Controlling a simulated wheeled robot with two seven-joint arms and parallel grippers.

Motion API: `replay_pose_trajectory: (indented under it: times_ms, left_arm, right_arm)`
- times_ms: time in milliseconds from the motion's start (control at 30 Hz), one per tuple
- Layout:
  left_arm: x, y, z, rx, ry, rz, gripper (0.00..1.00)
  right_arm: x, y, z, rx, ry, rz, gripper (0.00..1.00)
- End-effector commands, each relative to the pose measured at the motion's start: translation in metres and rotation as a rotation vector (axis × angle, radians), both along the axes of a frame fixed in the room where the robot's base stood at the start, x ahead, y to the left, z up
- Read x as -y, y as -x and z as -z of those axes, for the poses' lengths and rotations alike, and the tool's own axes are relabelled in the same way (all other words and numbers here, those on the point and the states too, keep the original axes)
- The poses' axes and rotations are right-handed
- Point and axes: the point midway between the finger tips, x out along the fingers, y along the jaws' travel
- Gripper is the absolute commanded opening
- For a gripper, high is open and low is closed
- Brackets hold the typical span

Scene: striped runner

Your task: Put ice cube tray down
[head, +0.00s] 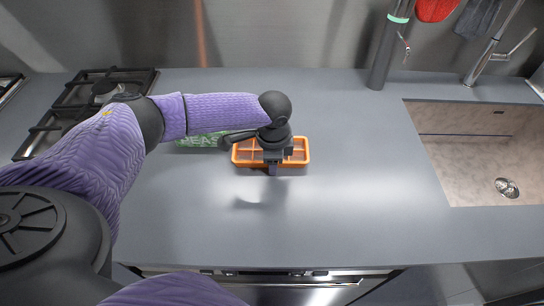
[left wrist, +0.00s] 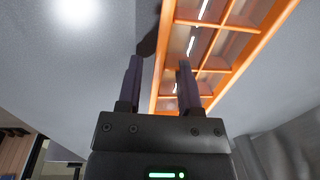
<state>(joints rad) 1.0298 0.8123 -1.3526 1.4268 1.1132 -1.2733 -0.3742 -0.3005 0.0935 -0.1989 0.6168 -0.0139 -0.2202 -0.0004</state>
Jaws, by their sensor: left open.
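The orange ice cube tray (head: 302,152) lies on the grey counter in front of a green patterned item, its compartments facing up. My left gripper (head: 272,170) is over the middle of its near edge and hides part of it. In the left wrist view the tray (left wrist: 237,40) fills the upper right, and the open fingers of my left gripper (left wrist: 160,64) stand on either side of the tray's near rim in the picture. I cannot tell whether they touch it. My right gripper is not in view.
The green patterned item (head: 195,143) lies left of the tray, partly behind my arm. A gas hob (head: 95,92) is at the left and a sink (head: 470,150) at the right. The counter (head: 350,195) is clear in front and to the right.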

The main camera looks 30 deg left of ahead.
Motion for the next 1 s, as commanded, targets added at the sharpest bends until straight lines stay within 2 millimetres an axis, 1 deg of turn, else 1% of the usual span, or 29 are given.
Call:
replay_pose_trajectory:
  times_ms: [33, 67, 267, 300, 367, 400, 467, 500, 1000]
  left_arm:
    - [-0.0002, -0.0003, 0.0067, -0.001, 0.0, 0.0, 0.46]
    - [-0.0002, -0.0003, 0.0078, -0.001, 0.0, 0.001, 0.46]
    - [-0.0003, -0.0004, 0.0068, 0.0, 0.0, 0.001, 0.46]
    - [-0.0004, -0.0004, 0.0067, 0.0, 0.0, 0.001, 0.37]
    - [-0.0003, -0.0005, 0.0066, 0.0, 0.0, 0.001, 0.24]
    - [-0.0004, -0.0004, 0.0066, 0.0, 0.0, 0.001, 0.16]
    - [-0.0004, -0.0004, 0.0066, 0.0, 0.0, 0.001, 0.03]
    - [-0.0004, -0.0004, 0.0066, 0.0, 0.0, 0.001, 0.0]
    - [-0.0004, -0.0002, 0.0068, -0.001, -0.001, 0.001, 0.0]
  right_arm:
    - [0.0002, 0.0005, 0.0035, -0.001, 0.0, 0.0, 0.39]
    - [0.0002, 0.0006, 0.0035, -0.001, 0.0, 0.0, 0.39]
    - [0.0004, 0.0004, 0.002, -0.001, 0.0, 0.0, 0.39]
    - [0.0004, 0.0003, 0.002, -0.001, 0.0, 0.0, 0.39]
    - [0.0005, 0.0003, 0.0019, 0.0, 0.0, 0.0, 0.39]
    - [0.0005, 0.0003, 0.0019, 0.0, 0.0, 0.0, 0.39]
    - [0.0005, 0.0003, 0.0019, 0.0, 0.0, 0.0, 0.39]
    - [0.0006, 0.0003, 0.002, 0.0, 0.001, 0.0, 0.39]
    - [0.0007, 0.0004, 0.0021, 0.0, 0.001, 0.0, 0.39]
